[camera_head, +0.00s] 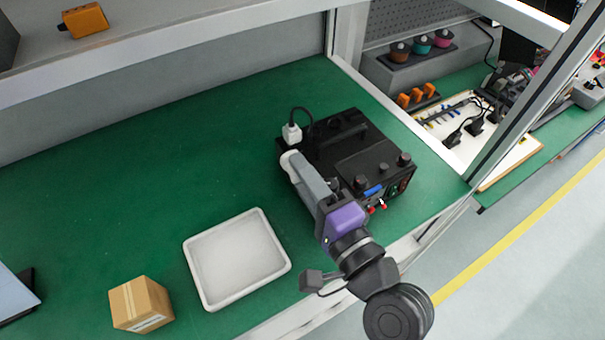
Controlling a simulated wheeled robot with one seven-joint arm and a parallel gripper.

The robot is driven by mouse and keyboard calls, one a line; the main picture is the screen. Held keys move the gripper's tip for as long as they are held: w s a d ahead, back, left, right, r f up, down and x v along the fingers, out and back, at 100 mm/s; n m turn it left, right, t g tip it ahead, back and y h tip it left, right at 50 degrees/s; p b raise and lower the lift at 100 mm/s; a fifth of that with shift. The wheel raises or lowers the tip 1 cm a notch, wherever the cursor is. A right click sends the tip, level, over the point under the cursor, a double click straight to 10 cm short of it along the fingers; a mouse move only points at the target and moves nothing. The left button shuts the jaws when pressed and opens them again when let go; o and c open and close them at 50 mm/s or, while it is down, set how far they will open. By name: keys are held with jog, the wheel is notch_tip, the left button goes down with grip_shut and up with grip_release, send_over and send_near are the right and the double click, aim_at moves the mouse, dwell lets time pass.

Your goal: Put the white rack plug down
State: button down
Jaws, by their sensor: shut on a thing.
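The white rack plug (291,133) is at the end of my gripper (289,154), beside the back left corner of a black device. A black cable (304,111) loops from the plug over toward the device's back. My gripper is shut on the plug, reaching in from the lower right past the device's left side. The fingertips' contact with the plug is partly hidden, and I cannot tell whether the plug touches the surface below.
The black device (355,150) stands on the green bench top (130,180). A white tray (199,277) and a cardboard box (142,304) are in front. The bench left of the device is clear. A metal post (332,32) rises behind.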

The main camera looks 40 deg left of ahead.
jog(key=shift+f, duration=0.45)
jog(key=c, duration=1.3)
grip_release()
jog(key=shift+f, duration=0.15)
jog(key=shift+r+g+p, duration=0.3)
jog(key=shift+p, duration=0.05)
jog(key=shift+r+p, duration=0.5)
jog(key=shift+b+v, duration=1.45)
jog(key=shift+v, duration=4.55)
jog(key=shift+s+r, duration=0.1)
